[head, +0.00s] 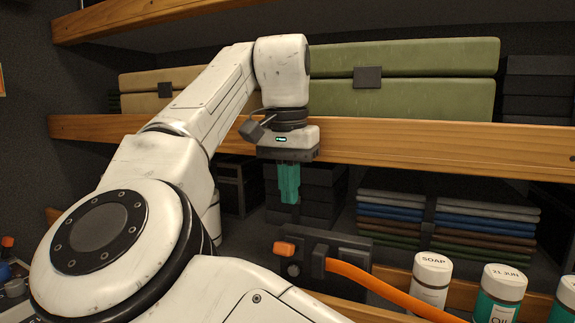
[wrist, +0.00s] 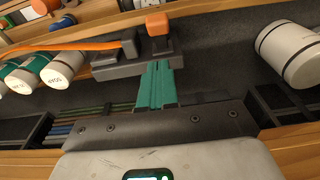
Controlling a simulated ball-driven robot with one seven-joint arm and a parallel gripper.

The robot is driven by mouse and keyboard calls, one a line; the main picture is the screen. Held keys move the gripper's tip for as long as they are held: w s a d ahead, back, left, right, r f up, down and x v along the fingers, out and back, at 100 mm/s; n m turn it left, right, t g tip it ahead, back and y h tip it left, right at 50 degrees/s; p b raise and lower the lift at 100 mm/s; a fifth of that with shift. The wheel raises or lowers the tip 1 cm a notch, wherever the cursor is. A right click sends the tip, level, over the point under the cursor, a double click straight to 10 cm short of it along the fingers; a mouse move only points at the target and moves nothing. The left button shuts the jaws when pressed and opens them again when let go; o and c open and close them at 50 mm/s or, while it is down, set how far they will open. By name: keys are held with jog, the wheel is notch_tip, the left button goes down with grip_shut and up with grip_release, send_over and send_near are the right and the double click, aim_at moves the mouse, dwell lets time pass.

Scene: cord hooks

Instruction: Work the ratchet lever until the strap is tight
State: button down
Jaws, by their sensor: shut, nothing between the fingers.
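The ratchet (head: 322,256) is a dark block with an orange-tipped lever (head: 284,249) at its left end. The orange strap (head: 385,287) runs from it toward the lower right. In the wrist view the orange lever tip (wrist: 158,22) stands just beyond my fingertips, with the strap (wrist: 70,46) leading left from the dark ratchet body (wrist: 120,62). My gripper (head: 290,198) has teal fingers, shut and empty, pointing down above the lever in the head view. It also shows in the wrist view (wrist: 158,68). A gap shows between fingertips and lever in the head view.
Bottles (head: 432,275) with white caps stand at the lower right. A wooden shelf (head: 430,150) with green cases (head: 430,75) crosses behind my gripper. Folded cloths (head: 450,215) lie stacked below it. A white cylinder (wrist: 288,52) shows at the right in the wrist view.

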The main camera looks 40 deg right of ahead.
aim_at(288, 248)
jog(key=shift+s+a+f+p, duration=0.1)
jog(key=shift+a+f+p, duration=0.15)
jog(key=shift+f, duration=0.75)
jog(key=shift+s+a+f+p, duration=0.15)
jog(key=shift+a+f, duration=0.05)
jog(key=shift+f, duration=0.85)
jog(key=shift+s+a+f+p, duration=0.1)
jog(key=shift+a+f+p, duration=0.15)
jog(key=shift+f, duration=0.75)
jog(key=shift+f, duration=0.1)
